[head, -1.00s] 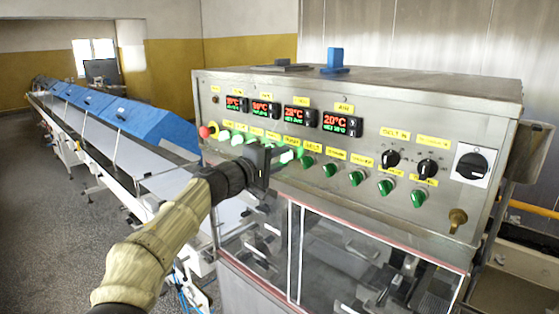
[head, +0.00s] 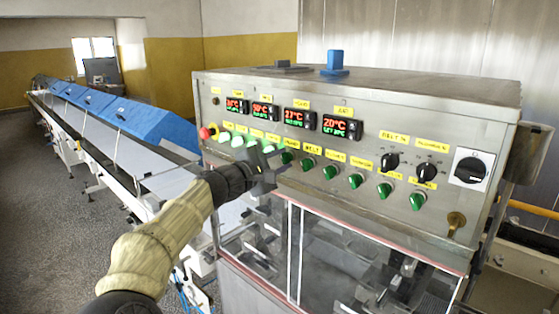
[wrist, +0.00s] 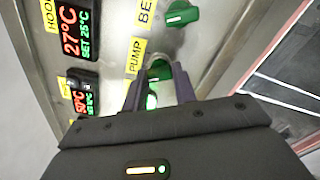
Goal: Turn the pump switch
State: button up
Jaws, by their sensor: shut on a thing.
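The pump switch (wrist: 158,70) is a green knob beside the yellow PUMP label (wrist: 136,58) in the wrist view. My gripper (wrist: 161,84) has its two dark fingers on either side of this knob and is shut on it. The knob's exact angle is partly hidden by the fingers. In the head view my gripper (head: 268,172) is at the front of the steel control panel, at the row of green switches, and covers part of the row.
The neighbouring belt switch (wrist: 182,14) is close above my fingers in the wrist view. Lit green switches (head: 238,141) and a red emergency knob (head: 206,133) are to the left. Darker green switches (head: 356,181) continue right. Clear guarding (head: 340,255) lies below the panel.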

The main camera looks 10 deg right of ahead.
jog(key=shift+f, duration=0.1)
jog(key=o, duration=1)
jog(key=shift+a, duration=0.1)
jog(key=b+v, duration=0.5)
jog(key=v, duration=1.2)
jog(key=shift+s+b, duration=0.15)
jog(key=shift+b, duration=0.25)
